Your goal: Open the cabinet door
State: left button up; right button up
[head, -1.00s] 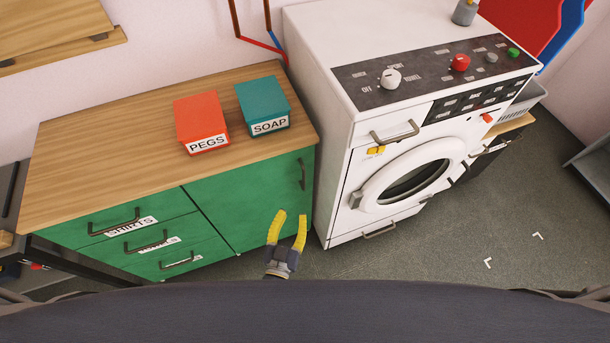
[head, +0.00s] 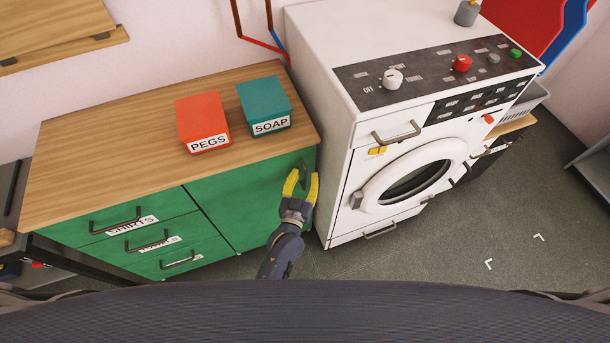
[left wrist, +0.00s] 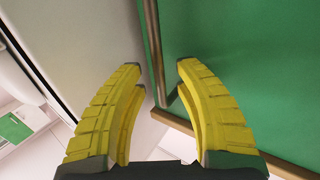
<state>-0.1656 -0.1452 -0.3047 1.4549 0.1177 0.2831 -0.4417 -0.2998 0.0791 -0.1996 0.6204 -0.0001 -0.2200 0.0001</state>
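The green cabinet door (head: 238,205) is shut, at the right end of the wood-topped cabinet. Its dark bar handle (head: 304,168) is near the door's right edge, partly hidden by my left gripper. My left gripper (head: 301,178) is open, with yellow fingers up at the handle. In the left wrist view the handle (left wrist: 154,55) runs between the two open fingertips (left wrist: 158,66), beside the green door (left wrist: 240,60). The fingers are not closed on it; I cannot tell whether they touch it. My right gripper is not in view.
A white washing machine (head: 345,150) stands close to the right of the cabinet. Labelled drawers (head: 150,225) are left of the door. A red PEGS box (head: 200,115) and teal SOAP box (head: 262,100) sit on the cabinet top. The grey floor (head: 450,240) in front is clear.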

pick_arm(q)
jog(key=shift+w, duration=0.25)
grip_shut()
dwell(0.5)
